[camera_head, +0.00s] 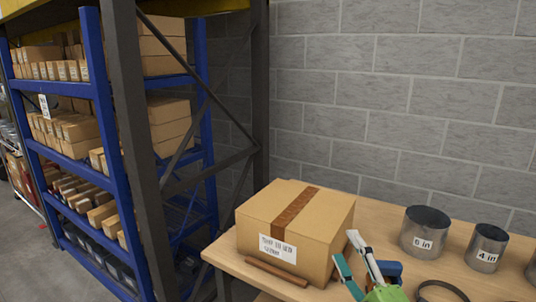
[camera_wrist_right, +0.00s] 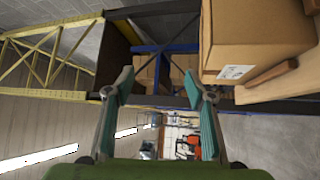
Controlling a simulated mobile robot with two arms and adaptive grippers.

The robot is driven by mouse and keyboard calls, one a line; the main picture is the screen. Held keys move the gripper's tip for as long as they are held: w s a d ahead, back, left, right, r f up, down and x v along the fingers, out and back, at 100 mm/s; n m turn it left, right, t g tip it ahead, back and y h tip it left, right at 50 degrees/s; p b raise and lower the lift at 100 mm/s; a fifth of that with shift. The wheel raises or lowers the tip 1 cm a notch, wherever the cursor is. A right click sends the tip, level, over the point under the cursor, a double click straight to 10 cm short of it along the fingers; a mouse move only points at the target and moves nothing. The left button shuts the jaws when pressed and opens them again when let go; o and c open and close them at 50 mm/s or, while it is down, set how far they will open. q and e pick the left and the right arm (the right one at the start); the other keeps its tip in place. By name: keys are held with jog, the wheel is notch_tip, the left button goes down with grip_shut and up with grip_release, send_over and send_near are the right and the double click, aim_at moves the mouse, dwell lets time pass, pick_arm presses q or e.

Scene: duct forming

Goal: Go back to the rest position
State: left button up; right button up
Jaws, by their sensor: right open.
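My right gripper (camera_head: 346,249) is at the lower middle of the head view, with its green body cut off by the bottom edge. Its two teal-padded fingers stand apart with nothing between them. In the right wrist view the open fingers (camera_wrist_right: 157,82) point toward the shelving, with empty air between them. In the head view the gripper appears just right of a closed cardboard box (camera_head: 290,225); I cannot tell the exact gap. The box also shows at upper right in the wrist view (camera_wrist_right: 255,40). My left gripper is not in view.
The wooden table (camera_head: 395,208) carries the box, a "6 in" metal duct (camera_head: 424,232), a "4 in" duct (camera_head: 487,248) and a dark ring (camera_head: 441,290). A blue object (camera_head: 388,271) is partly hidden behind the gripper. Loaded shelving (camera_head: 120,150) stands left; a block wall is behind.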

jog(key=s+d+f+m+g+h, duration=0.35)
jog(key=s+f+m, duration=0.25)
jog(key=f, duration=0.4)
jog(key=s+d+f+m+g+h, duration=0.3)
jog(key=s+f+m+g, duration=0.25)
jog(key=f, duration=0.55)
jog(key=s+a+f+m+g+y, duration=0.1)
jog(key=s+f+m+g, duration=0.15)
jog(key=s, duration=0.45)
jog(key=s+a+f+m+g, duration=0.1)
jog(key=s+f+g, duration=0.2)
jog(key=s, duration=0.3)
jog(key=s+a+f+m+g+y, duration=0.1)
jog(key=s+a+f+m+g, duration=0.15)
jog(key=s, duration=0.45)
notch_tip(320, 180, down, 28)
jog(key=s+f+n, duration=0.1)
jog(key=s, duration=0.1)
jog(key=s+d+f+g, duration=0.1)
jog(key=s+d+f, duration=0.1)
jog(key=s+f, duration=0.5)
jog(key=s+d+f+g, duration=0.1)
jog(key=s+f, duration=0.6)
jog(key=s, duration=0.2)
jog(key=shift+s+d+f, duration=0.15)
jog(key=shift+s+d, duration=0.2)
jog(key=shift+d, duration=0.05)
jog(key=shift+h, duration=0.25)
